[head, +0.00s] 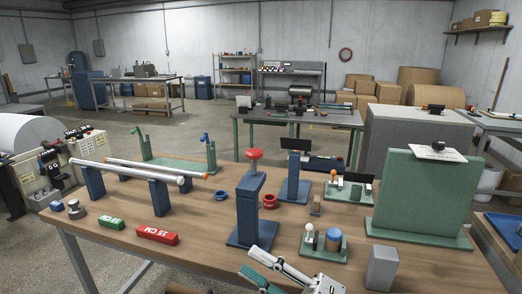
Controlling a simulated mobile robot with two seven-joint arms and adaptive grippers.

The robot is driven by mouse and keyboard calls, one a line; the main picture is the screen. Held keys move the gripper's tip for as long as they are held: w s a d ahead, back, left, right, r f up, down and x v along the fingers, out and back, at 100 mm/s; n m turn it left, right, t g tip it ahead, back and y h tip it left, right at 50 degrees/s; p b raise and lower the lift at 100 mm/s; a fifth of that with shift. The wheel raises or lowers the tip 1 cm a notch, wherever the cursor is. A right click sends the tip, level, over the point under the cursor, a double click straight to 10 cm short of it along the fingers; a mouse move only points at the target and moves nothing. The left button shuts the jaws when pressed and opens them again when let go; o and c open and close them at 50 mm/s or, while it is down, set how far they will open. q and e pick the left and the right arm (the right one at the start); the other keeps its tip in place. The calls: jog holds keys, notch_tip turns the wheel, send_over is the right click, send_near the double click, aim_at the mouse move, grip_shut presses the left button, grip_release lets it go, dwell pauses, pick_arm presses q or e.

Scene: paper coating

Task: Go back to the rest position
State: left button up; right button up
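My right gripper (248,260) shows at the bottom centre, over the front edge of the wooden table (200,222). Its two fingers are spread apart and nothing is between them. It is in front of the blue stand with the red knob (254,155) and does not appear to touch it. My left gripper is not in view.
Rods (160,172) lie on blue supports at the left. A red block (157,235) and a green block (111,223) lie near the front. A green fixture (325,243), a grey block (382,267) and a tall green panel (415,195) stand at the right.

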jog(key=w+d+f+m+t+h, duration=0.1)
jog(key=d+f+m+t+h, duration=0.3)
jog(key=d+f+m+h, duration=0.35)
jog(key=w+d+f+m+t+h, duration=0.1)
jog(key=d+f+m+t+h, duration=0.25)
jog(key=f+m, duration=0.6)
jog(key=s+d+f+m+g+h, duration=0.2)
jog(key=s+d+f+m+h, duration=0.1)
jog(key=s+f, duration=0.4)
jog(key=s+d+f+m+g+h, duration=0.3)
jog(key=s+d+f+m, duration=0.2)
jog(key=f, duration=0.8)
jog(key=s+d, duration=0.1)
jog(key=s, duration=0.2)
jog(key=shift+s+d+f+m+g, duration=0.25)
jog(key=shift+s+d+m+g, duration=0.05)
jog(key=shift+d+g, duration=0.1)
